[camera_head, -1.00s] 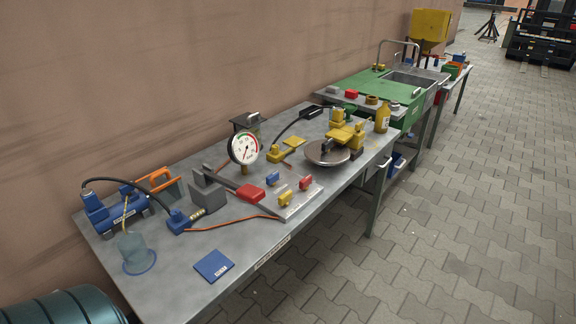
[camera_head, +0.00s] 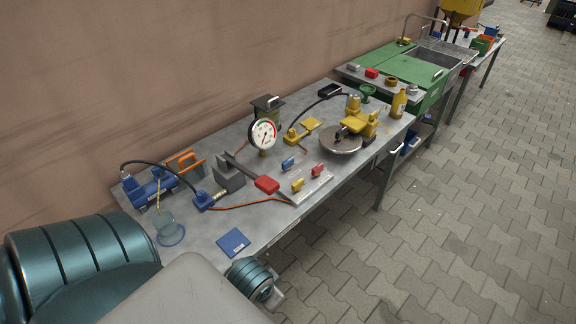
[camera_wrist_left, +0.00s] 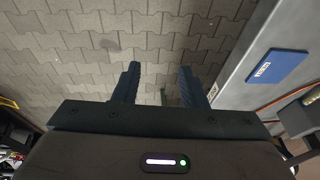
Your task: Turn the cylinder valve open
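No part is clearly marked as the cylinder valve. A grey block (camera_head: 229,178) with a dark bar ending in a red grip (camera_head: 266,185) stands mid-bench and looks like a lever valve. A dial gauge (camera_head: 262,134) stands behind it. A blue cylinder-shaped unit (camera_head: 147,187) with a black hose lies at the bench's left end. A small green wheel-like part (camera_head: 367,91) is at the back right. My left gripper (camera_wrist_left: 161,84) is open and empty above the paving beside the bench. It does not show in the head view. My right gripper is in neither view.
The metal bench (camera_head: 205,240) runs along the wall. A blue plate (camera_head: 233,242) lies near its front edge and also shows in the left wrist view (camera_wrist_left: 277,66). A clear cup (camera_head: 168,229) stands behind it. The paved floor (camera_head: 460,230) at right is clear.

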